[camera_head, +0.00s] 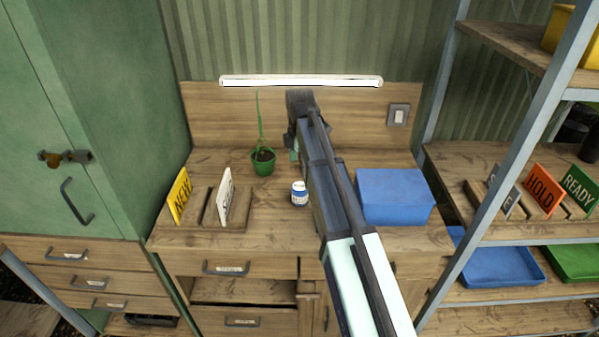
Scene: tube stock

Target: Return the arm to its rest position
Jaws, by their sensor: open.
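My arm reaches from the bottom right of the head view up over the workbench (270,228). My gripper (292,142) is at its far end, above the back of the bench, between the green plant pot (263,163) and the blue box (395,196). The gripper is small and partly hidden by the arm's dark links. It is open, and I see nothing held in it. A small white jar with a blue label (299,193) stands upright on the bench just left of my arm.
A wooden holder (207,222) carries a yellow "NEW" sign (180,194) and a white sign (226,196). A green cabinet (80,120) stands left. A metal-framed shelf (498,150) at right holds several signs and trays. A lit lamp (300,81) hangs behind.

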